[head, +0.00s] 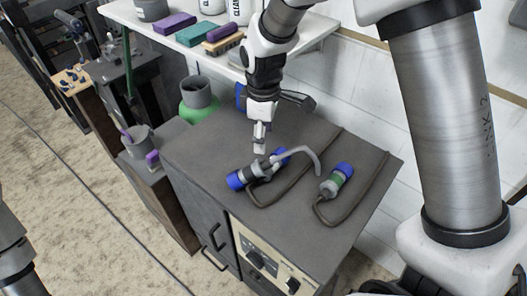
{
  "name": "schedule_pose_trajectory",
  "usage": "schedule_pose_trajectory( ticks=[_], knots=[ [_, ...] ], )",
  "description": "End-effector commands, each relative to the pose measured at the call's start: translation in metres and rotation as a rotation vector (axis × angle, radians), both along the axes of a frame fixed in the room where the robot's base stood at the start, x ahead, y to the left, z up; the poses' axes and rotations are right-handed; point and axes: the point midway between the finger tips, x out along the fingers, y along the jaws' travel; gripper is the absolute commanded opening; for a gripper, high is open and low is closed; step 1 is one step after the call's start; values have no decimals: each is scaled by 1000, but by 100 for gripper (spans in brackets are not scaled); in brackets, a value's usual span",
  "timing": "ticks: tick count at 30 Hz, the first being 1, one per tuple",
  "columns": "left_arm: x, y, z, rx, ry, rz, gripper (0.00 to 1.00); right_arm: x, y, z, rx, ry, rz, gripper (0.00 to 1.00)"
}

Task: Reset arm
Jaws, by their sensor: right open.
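My right gripper (260,137) points down over the dark grey top of a cabinet (205,150). It is open, with nothing seen between its fingers. Just below its tips in the picture lies a grey fitting with blue ends (238,179) and a curved light-grey hook-like part (308,155). I cannot tell whether the fingertips touch it. A second blue, green and grey fitting (337,180) lies to the right, with a dark cable. Only a piece of my left arm shows at the bottom left; its gripper is out of view.
A white shelf (150,30) behind holds purple and teal blocks and bottles. A grey cup on a green base (197,95) stands behind the cabinet's left side. A lower stand at left holds another grey cup (138,140).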

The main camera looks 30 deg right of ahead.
Motion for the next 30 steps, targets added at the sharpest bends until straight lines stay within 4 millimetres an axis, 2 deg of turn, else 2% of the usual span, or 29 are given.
schedule_pose_trajectory(
  ticks=[3,17,25,30],
  knots=[
    [0,0,-1,0,0,0,39,0,0,6,0,0,0,64],
    [0,0,3,0,0,0,39,0,0,10,1,1,0,64],
    [0,0,58,0,-1,0,39,0,0,65,0,0,0,64],
    [0,0,82,0,0,0,39,0,0,88,1,1,0,64]
  ],
)
